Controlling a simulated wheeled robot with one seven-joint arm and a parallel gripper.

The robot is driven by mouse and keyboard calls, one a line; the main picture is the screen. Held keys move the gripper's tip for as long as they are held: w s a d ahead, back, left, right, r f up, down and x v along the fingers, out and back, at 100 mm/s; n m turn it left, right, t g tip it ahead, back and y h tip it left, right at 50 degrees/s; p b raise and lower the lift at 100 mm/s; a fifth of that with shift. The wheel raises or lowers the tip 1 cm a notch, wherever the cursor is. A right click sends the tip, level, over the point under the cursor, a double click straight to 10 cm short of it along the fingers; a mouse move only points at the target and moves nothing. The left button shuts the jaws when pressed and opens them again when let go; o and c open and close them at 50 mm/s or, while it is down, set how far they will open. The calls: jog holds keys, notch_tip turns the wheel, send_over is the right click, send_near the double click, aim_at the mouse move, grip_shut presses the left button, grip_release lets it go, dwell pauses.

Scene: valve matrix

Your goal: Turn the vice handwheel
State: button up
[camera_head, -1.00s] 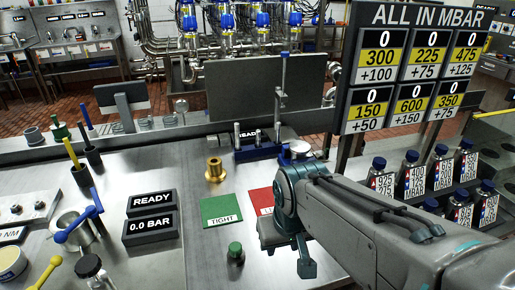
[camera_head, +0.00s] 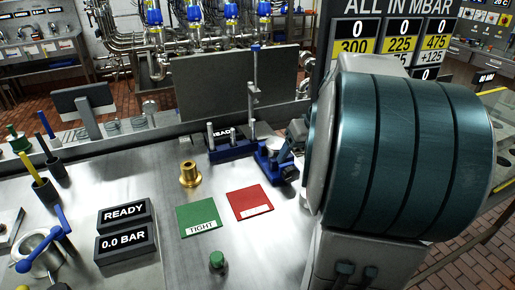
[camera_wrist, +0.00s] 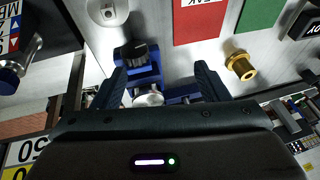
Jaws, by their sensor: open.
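The blue vice (camera_head: 268,161) stands on the steel bench, left of my arm in the head view. It also shows in the wrist view (camera_wrist: 147,78), with a round silver piece (camera_wrist: 148,99) on it. A black ribbed knob, which looks like the handwheel (camera_wrist: 138,52), sits at its end. My gripper (camera_wrist: 158,76) is open and empty, with one finger on each side of the vice. The knob lies beyond the fingertips, nearer the left finger, and seems apart from both. In the head view my arm hides most of the gripper.
A brass fitting (camera_head: 190,175), a green TIGHT mat (camera_head: 197,220) and a red mat (camera_head: 249,203) lie left of the vice. A blue stand with a tall post (camera_head: 254,95) is behind it. A green-capped part (camera_head: 217,260) stands in front.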

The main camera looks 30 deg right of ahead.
send_near(295, 170)
notch_tip(295, 170, up, 2)
jog(key=s, duration=0.1)
jog(key=shift+t, duration=0.3)
jog(key=x, duration=1.3)
jog(key=shift+s+f, duration=0.1)
jog(key=shift+f, duration=0.15)
jog(key=c, duration=1)
